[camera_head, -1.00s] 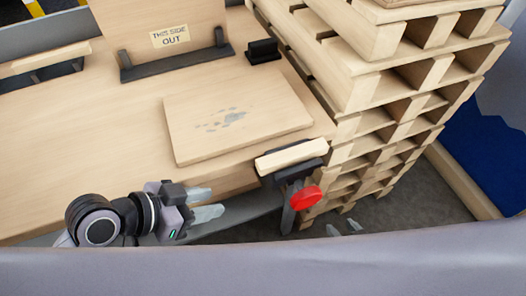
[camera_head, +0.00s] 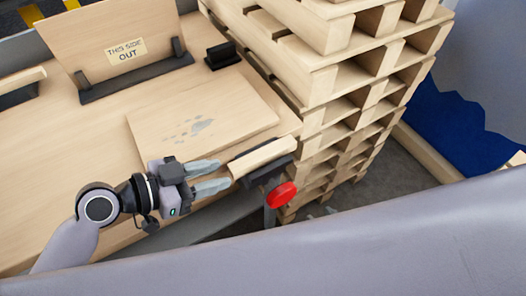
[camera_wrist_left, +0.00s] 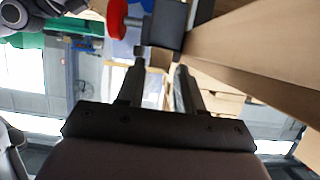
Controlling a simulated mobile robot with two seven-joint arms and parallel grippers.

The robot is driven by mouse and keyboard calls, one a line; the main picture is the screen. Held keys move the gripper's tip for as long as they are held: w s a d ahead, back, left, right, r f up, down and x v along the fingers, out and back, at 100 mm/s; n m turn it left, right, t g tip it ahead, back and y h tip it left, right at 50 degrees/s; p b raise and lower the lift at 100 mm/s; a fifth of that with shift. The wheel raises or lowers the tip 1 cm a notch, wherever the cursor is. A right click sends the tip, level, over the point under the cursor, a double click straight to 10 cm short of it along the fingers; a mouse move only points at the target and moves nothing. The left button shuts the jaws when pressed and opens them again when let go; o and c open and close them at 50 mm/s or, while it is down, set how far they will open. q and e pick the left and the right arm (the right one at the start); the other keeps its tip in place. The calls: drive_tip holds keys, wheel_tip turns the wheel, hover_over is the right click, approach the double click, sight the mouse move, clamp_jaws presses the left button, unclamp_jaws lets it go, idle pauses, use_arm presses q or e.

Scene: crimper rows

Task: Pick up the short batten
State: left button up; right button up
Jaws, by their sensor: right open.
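The short batten (camera_head: 264,156) is a pale wooden bar lying in a black holder (camera_head: 272,171) at the table's front right corner. My left gripper (camera_head: 224,175) is open and empty, its fingers pointing right at the batten's left end, with a small gap between. In the left wrist view, its two fingers (camera_wrist_left: 160,75) are apart with nothing between them; the holder (camera_wrist_left: 166,24) shows ahead, and I cannot make out the batten there. Only the fingertips of my right gripper (camera_head: 320,212) show, low beyond the red knob; the rest is hidden.
A red knob (camera_head: 282,195) sits below the holder. A flat wooden board (camera_head: 225,115) lies on the table (camera_head: 95,150). An upright panel labelled "THIS SIDE OUT" (camera_head: 90,45) stands behind. Stacked pallets (camera_head: 330,100) rise close on the right. Another bar (camera_head: 25,80) rests at the far left.

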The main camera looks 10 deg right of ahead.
sight(230, 171)
use_arm(q)
drive_tip(key=shift+x, duration=1.55)
clamp_jaws()
drive_tip(key=shift+r, duration=0.1)
